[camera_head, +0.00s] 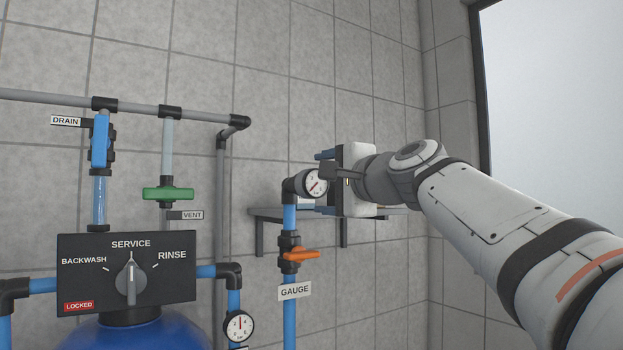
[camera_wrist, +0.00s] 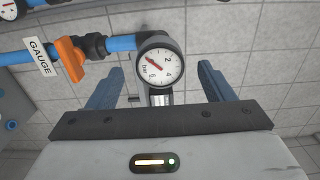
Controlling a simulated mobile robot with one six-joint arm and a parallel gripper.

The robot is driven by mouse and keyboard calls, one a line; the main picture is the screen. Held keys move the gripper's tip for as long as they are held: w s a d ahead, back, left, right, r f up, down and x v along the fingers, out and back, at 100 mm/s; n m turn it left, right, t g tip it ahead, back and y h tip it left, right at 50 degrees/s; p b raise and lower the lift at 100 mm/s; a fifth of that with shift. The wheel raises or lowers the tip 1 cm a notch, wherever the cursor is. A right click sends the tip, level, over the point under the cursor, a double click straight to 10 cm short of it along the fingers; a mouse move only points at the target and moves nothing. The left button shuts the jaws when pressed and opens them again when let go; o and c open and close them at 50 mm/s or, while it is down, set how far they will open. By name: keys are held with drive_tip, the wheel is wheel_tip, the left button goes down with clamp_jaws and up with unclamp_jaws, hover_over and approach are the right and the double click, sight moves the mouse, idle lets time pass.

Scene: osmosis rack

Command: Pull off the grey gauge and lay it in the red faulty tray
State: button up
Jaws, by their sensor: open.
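The gauge (camera_head: 315,183) has a round white dial with a red needle in a dark grey housing. It sits at the top of the blue pipe labelled GAUGE, on a black elbow. In the wrist view the gauge (camera_wrist: 159,64) is upper centre, between the lines of the two blue fingers. My gripper (camera_head: 324,182) is open beside the gauge, with its fingers apart and nothing held. In the wrist view the fingers (camera_wrist: 160,80) stand wide on either side of the gauge, and no contact shows. The red faulty tray is not clearly visible.
An orange valve handle (camera_head: 299,254) sits below the gauge on the same pipe. A second gauge (camera_head: 239,326) is low on another pipe. A grey wall shelf (camera_head: 267,213) is behind, partly hidden by my gripper. The control panel (camera_head: 127,273) is at left.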

sight(317, 184)
drive_tip(key=shift+p+x, duration=0.4)
drive_tip(key=shift+x, duration=1.3)
drive_tip(key=c, duration=1.3)
drive_tip(key=shift+s+d, duration=0.1)
drive_tip(key=shift+b+v, duration=1.25)
drive_tip(key=shift+v, duration=1.7)
